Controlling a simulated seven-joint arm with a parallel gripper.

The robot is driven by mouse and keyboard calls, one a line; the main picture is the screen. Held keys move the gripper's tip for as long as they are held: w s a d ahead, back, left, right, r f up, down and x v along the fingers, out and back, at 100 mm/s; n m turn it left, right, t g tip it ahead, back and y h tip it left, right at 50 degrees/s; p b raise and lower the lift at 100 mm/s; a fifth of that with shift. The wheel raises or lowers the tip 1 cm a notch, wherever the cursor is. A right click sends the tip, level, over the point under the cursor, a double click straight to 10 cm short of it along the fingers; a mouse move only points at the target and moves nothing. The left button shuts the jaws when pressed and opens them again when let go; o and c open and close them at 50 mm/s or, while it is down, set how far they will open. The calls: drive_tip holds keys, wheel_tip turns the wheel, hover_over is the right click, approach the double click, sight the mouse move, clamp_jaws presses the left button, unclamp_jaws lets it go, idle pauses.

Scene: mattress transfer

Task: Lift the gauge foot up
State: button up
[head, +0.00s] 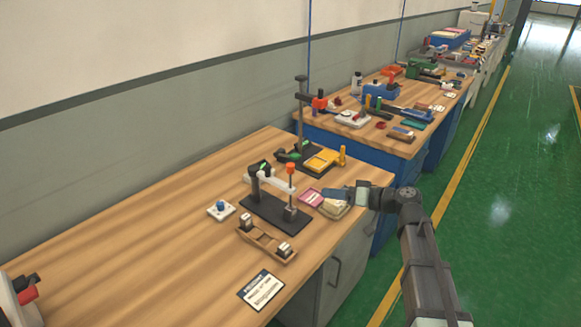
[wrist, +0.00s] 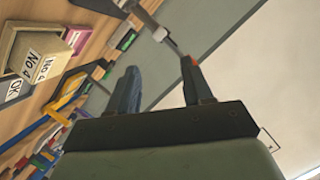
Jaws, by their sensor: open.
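The gauge stand has a black base (head: 268,212), a dark post and a pale arm (head: 268,181). A thin upright rod with an orange knob (head: 291,168) passes by the arm's end. The gauge foot (head: 291,213) looks like the grey block at the rod's bottom, resting low over the base. My gripper (head: 326,194) is open, just right of the rod and apart from it as far as I can tell. The foot is not clear there.
A wooden holder (head: 265,245) with small blocks lies in front of the stand. A pink card (head: 311,197) and a beige tray (head: 334,209) lie near my gripper. A yellow device (head: 322,160) stands behind.

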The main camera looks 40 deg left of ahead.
sight(290, 165)
wheel_tip(290, 165, up, 5)
drive_tip(key=n+y, duration=0.3)
drive_tip(key=n, duration=0.5)
drive_tip(key=shift+g, duration=0.4)
drive_tip(key=s+a, duration=0.1)
drive_tip(key=a, duration=0.3)
drive_tip(key=s+a, duration=0.1)
drive_tip(key=a, duration=0.9)
drive_tip(key=shift+s+a+f, duration=0.1)
drive_tip(key=shift+s+a, duration=0.05)
drive_tip(key=shift+s, duration=0.25)
drive_tip(key=shift+c, duration=0.5)
clamp_jaws()
